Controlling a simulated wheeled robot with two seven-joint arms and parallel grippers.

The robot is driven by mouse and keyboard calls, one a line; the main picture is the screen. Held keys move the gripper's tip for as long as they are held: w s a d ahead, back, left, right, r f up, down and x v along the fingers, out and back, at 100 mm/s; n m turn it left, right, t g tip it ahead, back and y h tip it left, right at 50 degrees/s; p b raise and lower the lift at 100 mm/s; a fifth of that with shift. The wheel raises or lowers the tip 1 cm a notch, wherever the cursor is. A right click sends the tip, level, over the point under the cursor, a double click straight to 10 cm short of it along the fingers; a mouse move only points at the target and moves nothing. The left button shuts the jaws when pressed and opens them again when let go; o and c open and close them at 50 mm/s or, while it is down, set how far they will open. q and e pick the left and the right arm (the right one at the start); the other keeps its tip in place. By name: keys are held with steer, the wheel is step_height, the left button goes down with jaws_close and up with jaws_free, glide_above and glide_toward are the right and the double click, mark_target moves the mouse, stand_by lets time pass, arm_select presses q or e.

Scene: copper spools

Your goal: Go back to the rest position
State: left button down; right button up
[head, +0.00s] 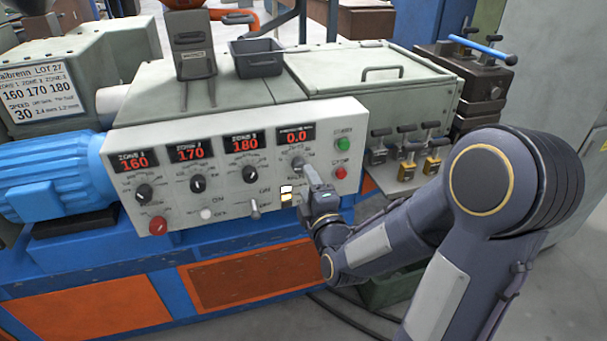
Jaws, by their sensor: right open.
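My right arm (465,240) comes in from the right and reaches to the front of the control panel (225,205). My right gripper (308,183) is at the panel's right part, just below the knob (298,164) under the fourth display. It is open with nothing seen in it. The arm hides part of the panel's lower right, and I cannot tell whether the fingers touch the panel. The displays read 160 (135,163), 170 (191,153), 180 (245,143) and 0.0 (296,137). My left gripper is not in view.
A green button (343,144) and a red button (341,172) are close to the gripper. Small clamps with brass padlocks (406,171) stand right of the panel. A grey tray (257,60) sits on top. Cables lie on the floor below.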

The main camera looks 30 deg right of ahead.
steer(key=shift+v, duration=1.1)
steer(key=s+a+f+m+g+y, duration=0.2)
steer(key=s+a+m+g+y, duration=0.3)
steer(key=s+m, duration=0.45)
steer(key=s+a+f+m+g+y, duration=0.25)
steer(key=s+a+m+g, duration=0.35)
steer(key=s, duration=0.6)
step_height(320, 180, up, 23)
steer(key=d+g+p, duration=0.1)
steer(key=p, duration=2.1)
steer(key=shift+w+d+f+y, duration=0.15)
steer(key=shift+d+y, duration=0.05)
steer(key=shift+y, duration=0.15)
